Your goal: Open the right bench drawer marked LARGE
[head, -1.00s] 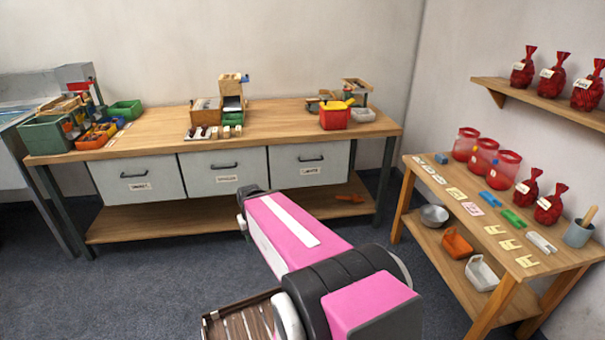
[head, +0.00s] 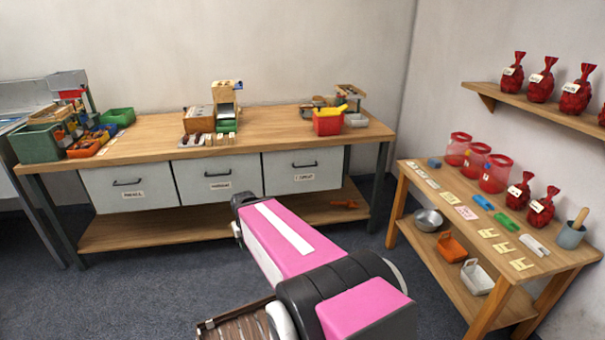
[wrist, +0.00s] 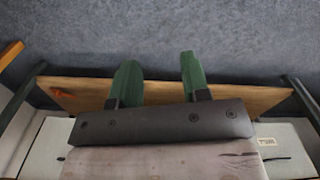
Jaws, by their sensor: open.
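The bench's right drawer (head: 285,176) is a pale grey front with a dark bar handle (head: 303,165) and a white label (head: 304,177) under it, too blurred to read surely. It looks shut, flush with the middle drawer (head: 217,184) and the left drawer (head: 130,200). My pink arm reaches toward the bench in the head view and hides my gripper there. In the wrist view my gripper (wrist: 156,80) has two green fingers, spread apart with nothing between them. Pale drawer fronts show at the lower corners there, apart from the fingertips; a label (wrist: 267,141) is at right.
The bench's lower shelf (head: 150,231) carries an orange tool (head: 344,204) at its right. The benchtop (head: 275,130) holds boxes and a red bin (head: 327,122). A side table (head: 420,183) with jars and bags stands at right. Floor (head: 120,300) before the bench is clear.

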